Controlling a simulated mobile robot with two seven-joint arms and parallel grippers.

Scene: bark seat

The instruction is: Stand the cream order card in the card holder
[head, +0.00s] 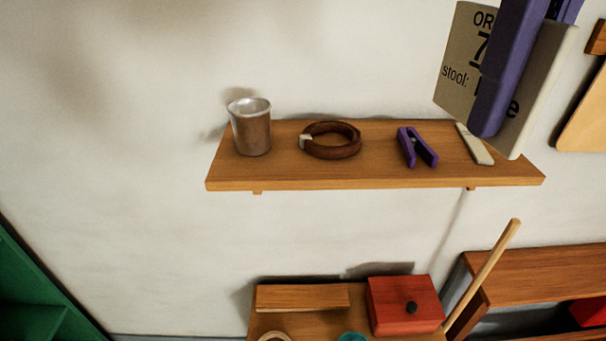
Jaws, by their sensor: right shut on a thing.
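The cream order card (455,60) is at the top right, close to the camera, with dark print including "OR", "7" and "stool:". My right gripper (505,85) has purple fingers and is shut on the card, one finger across its printed face. The card is tilted, and it hides part of the shelf's right end. I cannot identify the card holder for certain. A narrow cream strip (475,145) lies at the right of the wooden shelf (370,178), and a low wooden block (302,298) sits on the lower surface. My left gripper is not in view.
On the shelf are a brown cup (252,130), a coiled brown band (332,142) and a purple clip (416,147). A green unit (35,295) stands lower left.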

